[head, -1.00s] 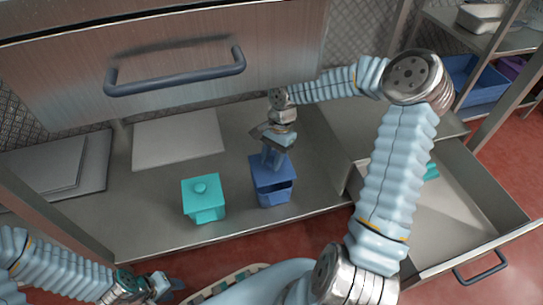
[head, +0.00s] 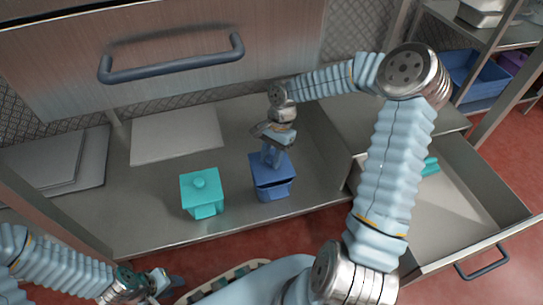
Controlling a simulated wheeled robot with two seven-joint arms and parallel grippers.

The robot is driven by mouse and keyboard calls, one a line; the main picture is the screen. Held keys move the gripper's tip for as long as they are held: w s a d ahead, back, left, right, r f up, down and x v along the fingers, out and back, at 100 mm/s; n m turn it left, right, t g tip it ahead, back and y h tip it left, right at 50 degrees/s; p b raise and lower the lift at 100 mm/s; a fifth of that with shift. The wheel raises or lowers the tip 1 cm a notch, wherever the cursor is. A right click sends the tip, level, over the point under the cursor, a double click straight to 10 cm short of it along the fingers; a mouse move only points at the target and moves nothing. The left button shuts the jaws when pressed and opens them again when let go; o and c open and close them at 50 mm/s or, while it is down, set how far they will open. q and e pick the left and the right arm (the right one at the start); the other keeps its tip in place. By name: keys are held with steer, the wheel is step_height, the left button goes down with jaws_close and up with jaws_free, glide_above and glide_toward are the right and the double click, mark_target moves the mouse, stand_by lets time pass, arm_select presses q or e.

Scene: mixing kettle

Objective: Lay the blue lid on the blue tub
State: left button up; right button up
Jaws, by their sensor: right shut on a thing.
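The blue tub (head: 274,192) stands on the metal counter near its front edge. The blue lid (head: 268,174) is over the tub's mouth, with a narrow dark gap between lid and tub at the front. I cannot tell whether the lid touches the rim at the back. My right gripper (head: 272,158) is shut on the lid from above and hides its middle. My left gripper (head: 172,284) is low at the left, in front of the counter and away from the tub; its fingers are too small to read.
A teal tub with a teal lid (head: 201,192) stands left of the blue tub. A flat pale board (head: 175,137) lies behind it. An open drawer (head: 455,220) with teal things inside is at the right. A cabinet front with a bar handle (head: 172,62) overhangs the counter.

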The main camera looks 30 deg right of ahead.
mark_target(273, 156)
steer(key=shift+f, duration=0.15)
steer(key=shift+f+b, duration=0.85)
steer(key=shift+f, duration=0.25)
steer(key=shift+f, duration=0.15)
steer(key=o, duration=1.6)
steer(key=shift+p+v, duration=2.85)
steer(key=shift+v, duration=0.7)
